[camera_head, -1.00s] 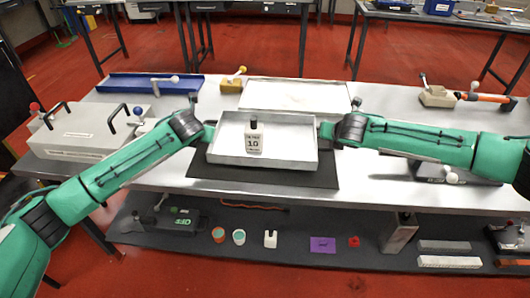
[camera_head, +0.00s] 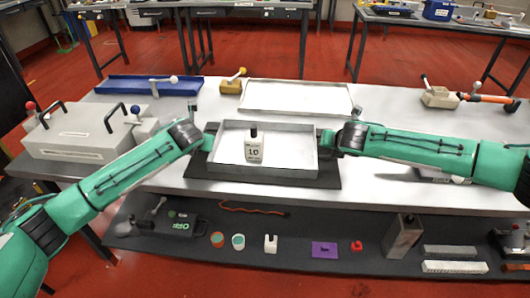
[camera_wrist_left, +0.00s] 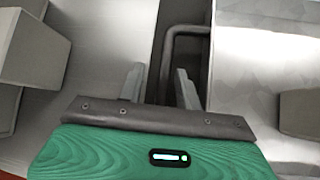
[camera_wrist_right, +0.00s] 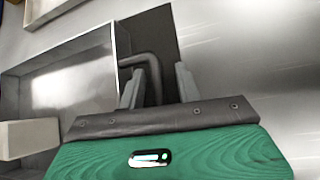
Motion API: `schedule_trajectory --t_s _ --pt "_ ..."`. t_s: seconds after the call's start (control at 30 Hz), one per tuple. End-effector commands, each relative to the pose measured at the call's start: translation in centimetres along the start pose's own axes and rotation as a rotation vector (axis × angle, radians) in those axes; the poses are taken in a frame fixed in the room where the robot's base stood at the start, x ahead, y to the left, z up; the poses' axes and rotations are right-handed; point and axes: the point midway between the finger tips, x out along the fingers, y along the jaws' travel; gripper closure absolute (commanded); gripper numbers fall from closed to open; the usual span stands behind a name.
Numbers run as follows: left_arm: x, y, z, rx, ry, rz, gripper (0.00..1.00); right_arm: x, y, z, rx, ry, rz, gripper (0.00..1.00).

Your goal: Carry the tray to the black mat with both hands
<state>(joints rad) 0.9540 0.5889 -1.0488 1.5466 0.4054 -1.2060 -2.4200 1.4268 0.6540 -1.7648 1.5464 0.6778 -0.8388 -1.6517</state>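The shallow grey metal tray (camera_head: 228,172) rests on the black mat (camera_head: 325,180), whose edge shows around its front and sides. My left gripper (camera_head: 209,139) is at the tray's left side. In the left wrist view its fingers (camera_wrist_left: 159,72) stand apart, with the tray's bent handle (camera_wrist_left: 168,62) between them. My right gripper (camera_head: 331,140) is at the right side. In the right wrist view its fingers (camera_wrist_right: 158,76) stand apart around the other handle (camera_wrist_right: 152,66).
A large grey case (camera_head: 80,138) with black handles stands to the left. A blue tray (camera_head: 125,86) and a pale flat tray (camera_head: 270,97) lie behind. A wooden block with a tool (camera_head: 440,95) is at the right. A dark lower shelf (camera_head: 280,268) holds small items.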

Motion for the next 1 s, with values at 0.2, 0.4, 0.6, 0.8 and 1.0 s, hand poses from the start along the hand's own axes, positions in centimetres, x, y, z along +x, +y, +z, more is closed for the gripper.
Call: schedule_trajectory --t_s 0.2,0.4,0.6,0.8,1.0 --pt "-0.1 -0.2 0.0 0.001 -0.001 -0.004 0.66 0.0 0.2 -0.1 -0.001 0.001 0.003 0.66" --pt "-1.0 -0.2 0.1 0.001 -0.002 -0.004 0.66 -0.1 0.2 -0.1 -0.002 0.001 0.004 0.66" --pt "-4.4 -0.2 0.1 0.002 -0.003 -0.005 0.66 -0.1 0.3 -0.1 -0.002 0.001 0.005 0.66" --pt "-8.4 -0.1 0.1 0.002 -0.004 -0.004 0.66 -0.1 0.3 -0.1 -0.002 0.001 0.005 0.66" --pt "-11.2 -0.1 0.1 0.002 -0.002 -0.003 0.66 -0.1 0.3 -0.1 -0.002 0.001 0.005 0.66"
